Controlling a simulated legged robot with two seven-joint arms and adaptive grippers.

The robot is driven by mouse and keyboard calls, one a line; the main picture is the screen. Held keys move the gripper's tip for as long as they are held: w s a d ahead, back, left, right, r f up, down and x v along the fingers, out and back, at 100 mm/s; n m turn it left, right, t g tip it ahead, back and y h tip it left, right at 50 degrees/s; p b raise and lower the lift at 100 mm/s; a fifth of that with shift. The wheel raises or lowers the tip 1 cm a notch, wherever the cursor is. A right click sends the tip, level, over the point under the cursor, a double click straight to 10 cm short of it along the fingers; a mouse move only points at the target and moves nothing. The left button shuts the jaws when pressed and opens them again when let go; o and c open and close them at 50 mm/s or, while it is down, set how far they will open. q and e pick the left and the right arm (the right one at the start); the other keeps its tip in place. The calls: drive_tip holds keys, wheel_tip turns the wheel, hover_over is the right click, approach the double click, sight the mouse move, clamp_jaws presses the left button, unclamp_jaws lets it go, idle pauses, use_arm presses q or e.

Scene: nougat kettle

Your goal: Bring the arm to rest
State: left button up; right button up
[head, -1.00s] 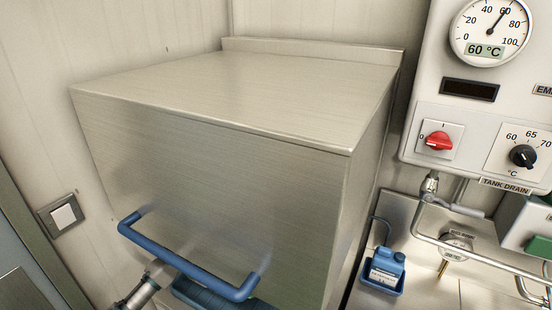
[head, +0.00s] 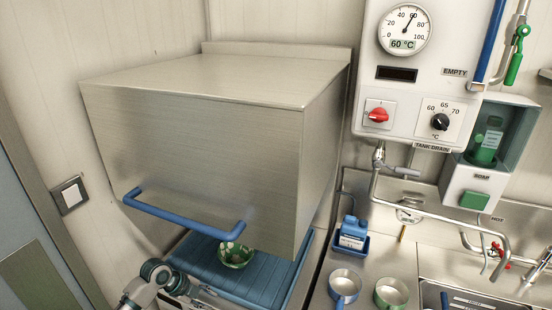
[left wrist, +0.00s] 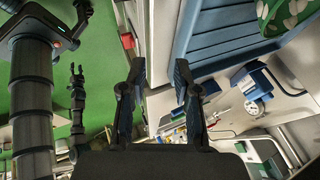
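My left arm comes in at the bottom left of the head view. Its gripper (head: 205,291) is below the blue handle (head: 185,216) and apart from it, beside the blue rack (head: 215,270). In the left wrist view the two fingers of this gripper (left wrist: 157,75) stand apart with nothing between them. A second black arm with a small gripper (left wrist: 77,70) shows at the left of that view; its fingers look parted and empty. It is outside the head view.
The steel hood (head: 200,150) is raised above the rack, which holds a green patterned bowl (head: 236,256). A blue-handled pan (head: 345,284), a green pan (head: 391,293) and a blue bottle (head: 353,230) stand on the right counter. A control panel (head: 425,70) hangs on the wall.

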use_arm(q)
drive_tip(key=s+d+f+n+y, duration=0.1)
drive_tip(key=s+d+f+n, duration=0.35)
drive_tip(key=s+f, duration=0.35)
drive_tip(key=s+d+f+n, duration=0.4)
drive_tip(key=s+d+f, duration=0.1)
drive_tip(key=s+f, duration=0.25)
drive_tip(key=s+a+f+n+t+y, duration=0.1)
drive_tip(key=s+a+n+y, duration=0.1)
drive_tip(key=s+a+n, duration=0.35)
drive_tip(key=s+a+n+y, duration=0.3)
drive_tip(key=s+n, duration=0.4)
drive_tip(key=s, duration=0.4)
drive_tip(key=s+f+g, duration=0.1)
drive_tip(key=s+f, duration=0.2)
drive_tip(key=f, duration=2.5)
drive_tip(key=s+a+f+g, duration=0.1)
drive_tip(key=s+a+f, duration=0.2)
drive_tip(key=s+f, duration=1.1)
drive_tip(key=s, duration=0.2)
drive_tip(key=shift+s+f, duration=0.35)
drive_tip(key=shift+s, duration=0.05)
use_arm(e)
drive_tip(key=shift+w+a+f, duration=0.1)
